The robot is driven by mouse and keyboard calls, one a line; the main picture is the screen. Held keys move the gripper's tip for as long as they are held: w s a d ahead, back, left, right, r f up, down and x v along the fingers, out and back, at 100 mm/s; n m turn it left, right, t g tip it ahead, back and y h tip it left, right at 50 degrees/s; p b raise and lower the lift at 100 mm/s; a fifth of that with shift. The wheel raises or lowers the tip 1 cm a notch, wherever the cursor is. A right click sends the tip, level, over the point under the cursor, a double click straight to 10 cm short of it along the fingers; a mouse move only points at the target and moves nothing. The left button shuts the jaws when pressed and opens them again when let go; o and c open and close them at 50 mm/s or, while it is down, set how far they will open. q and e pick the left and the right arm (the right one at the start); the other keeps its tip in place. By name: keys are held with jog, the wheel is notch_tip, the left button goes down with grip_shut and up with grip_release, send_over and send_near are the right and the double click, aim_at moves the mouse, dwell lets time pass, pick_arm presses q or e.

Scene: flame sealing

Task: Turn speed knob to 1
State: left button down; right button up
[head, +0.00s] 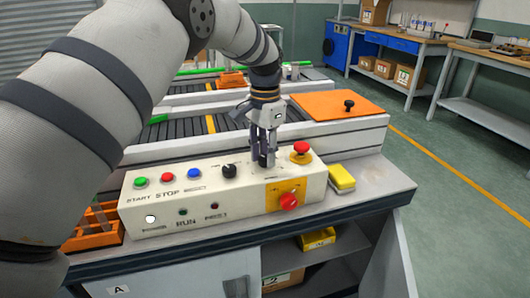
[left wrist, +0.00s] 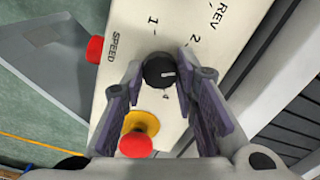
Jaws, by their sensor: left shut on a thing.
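The white control box (head: 225,198) stands on the conveyor's front ledge. My left gripper (head: 264,158) points down over its right part and is shut on the black speed knob (left wrist: 159,71), whose round top shows between the two fingertips in the left wrist view. Its white mark is short, and I cannot tell for sure which number it points at. The printed numbers 1 and 2 and the word SPEED show beside the knob. In the head view the fingers mostly hide the knob. My right gripper is not in view.
A red button (head: 301,148) is close right of the gripper, and a red knob (head: 289,201) sits on the box's front. Another black knob (head: 229,171) is just left. A yellow block (head: 341,179) lies beside the box. Conveyors with an orange plate (head: 335,105) lie behind.

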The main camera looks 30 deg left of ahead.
aim_at(265, 157)
pick_arm(q)
jog(key=n, duration=0.4)
jog(key=shift+n, duration=0.3)
jog(key=n, duration=0.4)
jog(key=shift+n, duration=0.3)
jog(key=n, duration=0.4)
jog(key=shift+f+n, duration=0.1)
jog(key=shift+n, duration=2.3)
jog(key=c, duration=1.2)
grip_release()
jog(key=shift+c, duration=0.2)
notch_tip(265, 157, up, 12)
